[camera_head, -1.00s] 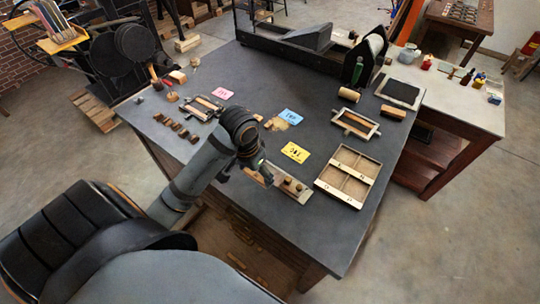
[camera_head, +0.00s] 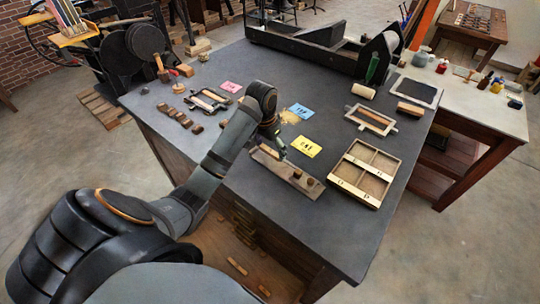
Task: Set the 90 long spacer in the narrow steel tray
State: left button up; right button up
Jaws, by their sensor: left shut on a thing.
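The narrow steel tray (camera_head: 284,172) lies slantwise near the table's front edge. Two small dark wooden pieces stand in its right part. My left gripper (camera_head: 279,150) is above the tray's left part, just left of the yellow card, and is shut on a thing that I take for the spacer. A tan wooden strip (camera_head: 269,152) shows beside the fingertips at the tray's left end. I cannot tell whether it is the held piece, or whether it touches the tray floor. The fingers are small and partly hidden by the wrist. My right gripper is out of view.
A wooden compartment box (camera_head: 381,171) stands right of the tray, with the yellow card (camera_head: 307,147) behind the tray. A blue card (camera_head: 301,111), a pink card (camera_head: 231,87), an open frame (camera_head: 371,119) and several wooden blocks (camera_head: 180,118) lie farther off.

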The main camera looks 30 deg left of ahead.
aim_at(269, 152)
pick_arm(q)
jog(key=shift+f, duration=1.4)
jog(key=shift+f, duration=0.15)
jog(key=o, duration=0.7)
